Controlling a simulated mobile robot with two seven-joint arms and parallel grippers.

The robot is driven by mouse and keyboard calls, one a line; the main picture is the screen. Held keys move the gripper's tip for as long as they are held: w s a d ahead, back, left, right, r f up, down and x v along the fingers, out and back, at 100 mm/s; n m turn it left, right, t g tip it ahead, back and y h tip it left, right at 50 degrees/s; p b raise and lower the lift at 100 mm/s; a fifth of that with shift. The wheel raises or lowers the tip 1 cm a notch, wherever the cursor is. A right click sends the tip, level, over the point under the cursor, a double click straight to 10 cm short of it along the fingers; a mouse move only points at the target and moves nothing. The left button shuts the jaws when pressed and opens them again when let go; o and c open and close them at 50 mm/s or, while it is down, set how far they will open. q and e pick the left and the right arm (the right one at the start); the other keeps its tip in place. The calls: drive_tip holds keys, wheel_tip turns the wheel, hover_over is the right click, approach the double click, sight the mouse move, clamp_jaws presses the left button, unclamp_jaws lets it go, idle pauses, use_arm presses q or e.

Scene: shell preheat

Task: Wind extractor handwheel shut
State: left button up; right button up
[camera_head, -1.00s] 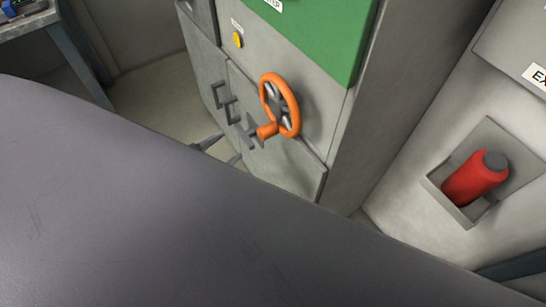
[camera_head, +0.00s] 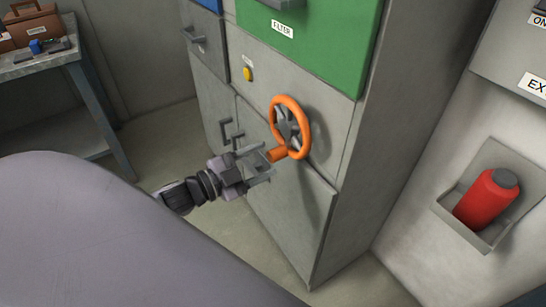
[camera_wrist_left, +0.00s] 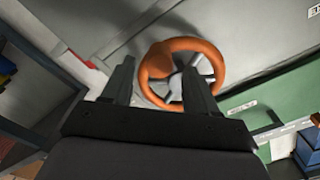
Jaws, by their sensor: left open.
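The orange handwheel (camera_head: 291,127) with grey spokes is mounted on the front of the grey cabinet, below the green panel. Its orange knob (camera_head: 277,154) sticks out at the lower left of the rim. My left gripper (camera_head: 264,166) is open, with its fingers pointing at the wheel and around or just beside the knob. In the left wrist view the handwheel (camera_wrist_left: 181,74) lies ahead of the two parted fingers (camera_wrist_left: 160,82), with the knob (camera_wrist_left: 157,62) between them. I cannot tell whether the fingers touch the knob. My right gripper is not in view.
A green panel labelled FILTER (camera_head: 310,40) and a yellow button (camera_head: 248,74) are above the wheel. Grey handles (camera_head: 231,132) are on the doors to its left. A red bottle (camera_head: 487,198) sits in a wall holder at right. A workbench (camera_head: 40,64) stands far left.

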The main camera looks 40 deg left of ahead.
sight(270, 157)
use_arm(q)
drive_tip(key=shift+x, duration=1.8)
clamp_jaws()
